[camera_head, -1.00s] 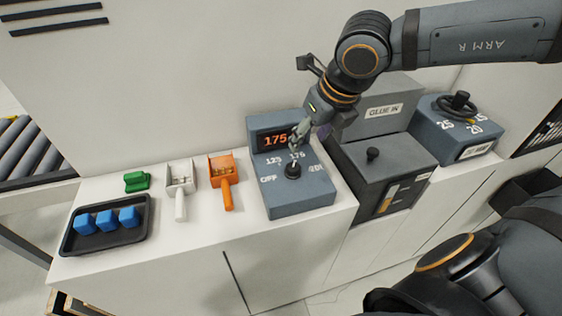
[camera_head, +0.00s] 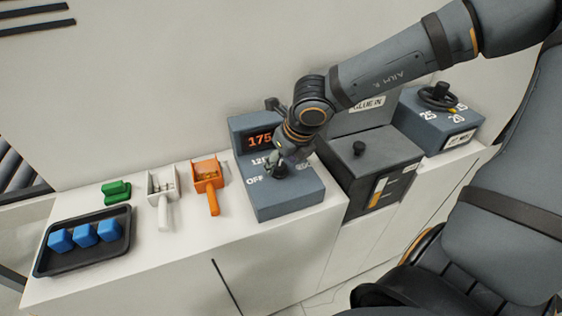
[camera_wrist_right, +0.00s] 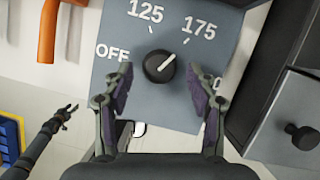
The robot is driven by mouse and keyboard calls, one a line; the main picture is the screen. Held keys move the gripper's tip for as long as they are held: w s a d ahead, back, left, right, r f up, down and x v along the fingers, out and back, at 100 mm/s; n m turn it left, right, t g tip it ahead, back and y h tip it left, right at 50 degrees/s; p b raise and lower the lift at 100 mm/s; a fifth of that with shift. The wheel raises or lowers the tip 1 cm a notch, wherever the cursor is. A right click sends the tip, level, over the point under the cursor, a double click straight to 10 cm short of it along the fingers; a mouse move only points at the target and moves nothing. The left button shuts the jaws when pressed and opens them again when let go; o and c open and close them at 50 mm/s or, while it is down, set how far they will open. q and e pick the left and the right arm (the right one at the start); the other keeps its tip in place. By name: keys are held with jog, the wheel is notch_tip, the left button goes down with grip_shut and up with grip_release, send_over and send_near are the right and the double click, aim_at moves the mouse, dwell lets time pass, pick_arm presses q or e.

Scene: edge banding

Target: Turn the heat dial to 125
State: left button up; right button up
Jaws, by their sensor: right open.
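The heat dial (camera_wrist_right: 159,67) is a round black knob on a grey-blue control box (camera_head: 290,203). In the right wrist view its white pointer line aims up and right, toward the 175 mark. The marks OFF, 125 and 175 are readable; another at the right is partly hidden by a finger. The display (camera_head: 260,140) reads 175 in orange. My right gripper (camera_head: 279,170) is over the box, hiding the dial in the head view. In the wrist view my right gripper (camera_wrist_right: 160,92) is open, its fingers apart on either side below the knob, not touching it.
An orange scoop (camera_head: 208,184), a white scoop (camera_head: 162,190), a green piece (camera_head: 116,191) and a black tray (camera_head: 90,262) of blue blocks stand left. A dark glue box (camera_head: 372,160) stands close right. A dark arm with a small gripper (camera_wrist_right: 63,117) shows lower left in the wrist view.

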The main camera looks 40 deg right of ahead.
jog(key=shift+f, duration=0.5)
pick_arm(q)
jog(key=shift+s, duration=0.35)
pick_arm(e)
jog(key=shift+c, duration=0.2)
jog(key=shift+w, duration=0.1)
jog(key=c, duration=1.1)
